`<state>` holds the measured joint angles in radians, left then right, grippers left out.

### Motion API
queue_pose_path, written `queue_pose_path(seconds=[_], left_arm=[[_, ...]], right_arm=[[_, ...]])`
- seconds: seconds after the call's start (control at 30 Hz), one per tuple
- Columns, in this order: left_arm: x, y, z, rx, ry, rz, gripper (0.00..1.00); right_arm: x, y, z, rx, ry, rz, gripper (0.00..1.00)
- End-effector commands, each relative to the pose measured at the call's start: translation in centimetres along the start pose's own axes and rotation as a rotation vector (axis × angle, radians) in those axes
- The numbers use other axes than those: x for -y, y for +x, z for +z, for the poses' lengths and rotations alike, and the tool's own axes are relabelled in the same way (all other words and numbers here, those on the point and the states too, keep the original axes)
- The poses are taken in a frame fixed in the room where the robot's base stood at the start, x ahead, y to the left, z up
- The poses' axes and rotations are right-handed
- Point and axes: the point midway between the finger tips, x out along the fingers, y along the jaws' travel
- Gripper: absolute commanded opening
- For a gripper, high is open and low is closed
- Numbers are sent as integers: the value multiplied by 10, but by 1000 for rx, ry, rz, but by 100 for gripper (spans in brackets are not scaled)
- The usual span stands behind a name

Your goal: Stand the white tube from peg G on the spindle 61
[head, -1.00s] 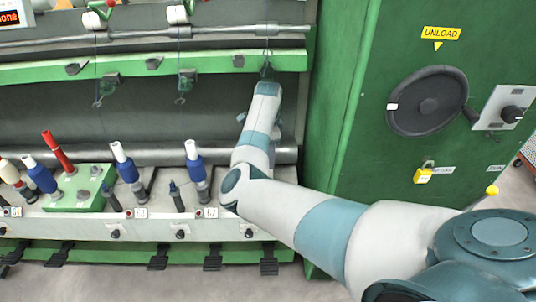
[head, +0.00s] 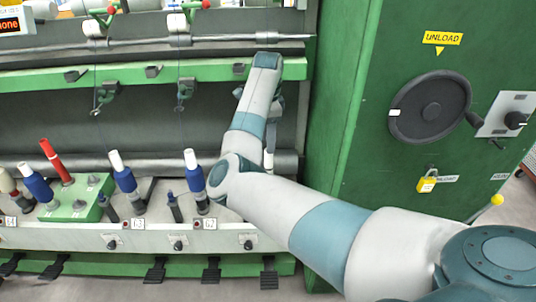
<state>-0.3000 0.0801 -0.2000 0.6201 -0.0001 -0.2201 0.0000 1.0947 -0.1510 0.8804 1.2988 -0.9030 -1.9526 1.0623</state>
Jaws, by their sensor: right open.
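My right arm reaches in from the right and bends over the machine. Its right gripper (head: 272,128) hangs down behind the forearm, mostly hidden. It is open, at the right end of the spindle row. A small white piece, perhaps the white tube (head: 269,160), shows just below it; I cannot tell whether it touches the gripper or stands on a spindle. Spindle 61 is not clearly visible behind my arm. The green peg board (head: 75,212) holds a red tube (head: 57,161) and bare pegs; I cannot read a peg G. My left gripper is not in view.
Blue-wound white tubes (head: 124,178) and (head: 193,175) stand on spindles left of my arm. A green rail (head: 150,73) with hooks runs above. A green cabinet (head: 370,150) with a handwheel (head: 430,107) stands right.

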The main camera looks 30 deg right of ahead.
Motion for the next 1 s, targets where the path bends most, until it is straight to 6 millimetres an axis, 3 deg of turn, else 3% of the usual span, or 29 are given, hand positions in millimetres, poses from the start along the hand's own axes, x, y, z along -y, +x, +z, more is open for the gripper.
queue_pose_path(seconds=[0.1, 0.2, 0.4, 1.0], left_arm=[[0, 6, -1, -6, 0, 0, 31], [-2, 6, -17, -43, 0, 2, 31], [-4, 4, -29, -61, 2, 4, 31], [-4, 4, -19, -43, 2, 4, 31]], right_arm=[[1, -23, 0, 1, 2, -3, 46], [0, -41, 0, 2, 1, -2, 46], [0, -60, 0, 2, 1, -1, 46], [0, -64, 0, 0, 1, 1, 46]])
